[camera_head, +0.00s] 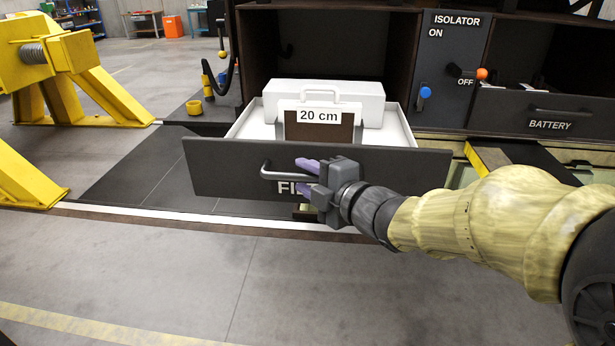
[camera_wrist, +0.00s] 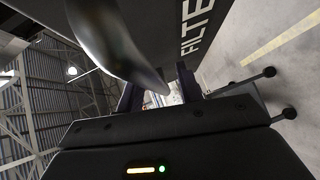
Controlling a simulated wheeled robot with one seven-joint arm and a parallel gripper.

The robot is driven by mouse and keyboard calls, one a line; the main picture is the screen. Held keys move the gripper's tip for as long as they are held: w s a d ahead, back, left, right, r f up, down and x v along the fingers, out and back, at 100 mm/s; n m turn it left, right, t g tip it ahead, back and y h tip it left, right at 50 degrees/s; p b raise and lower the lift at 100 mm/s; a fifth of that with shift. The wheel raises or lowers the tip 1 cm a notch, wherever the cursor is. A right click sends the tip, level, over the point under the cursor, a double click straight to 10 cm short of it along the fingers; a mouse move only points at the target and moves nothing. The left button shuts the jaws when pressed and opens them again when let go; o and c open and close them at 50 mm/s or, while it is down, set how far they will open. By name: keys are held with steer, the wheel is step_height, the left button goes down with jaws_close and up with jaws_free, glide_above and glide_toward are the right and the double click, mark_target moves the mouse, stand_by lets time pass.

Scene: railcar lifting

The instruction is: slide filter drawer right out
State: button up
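The filter drawer (camera_head: 225,165) has a dark front panel and white inner walls, and it stands partly pulled out of its dark bay. Its grey bar handle (camera_head: 265,170) is on the front, beside lettering that my gripper partly covers. My gripper (camera_head: 304,178) is at the right part of the handle, with its purple fingers apart, above and below the bar. In the wrist view the handle (camera_wrist: 115,40) looms large near the fingers, which stand apart with light showing between them; contact cannot be told.
A white case (camera_head: 350,95) with a handle and a brown panel marked 20 cm (camera_head: 320,128) are in the drawer. An isolator panel (camera_head: 450,70) and battery drawer (camera_head: 545,113) are at right. Yellow stands (camera_head: 85,85) are at left. Floor in front is clear.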

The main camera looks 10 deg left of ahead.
steer(key=shift+r, duration=0.1)
steer(key=shift+s+d, duration=0.15)
steer(key=shift+d, duration=0.1)
steer(key=p+v, duration=0.1)
steer(key=v, duration=1.5)
steer(key=shift+s+d, duration=0.25)
steer(key=shift+d, duration=0.05)
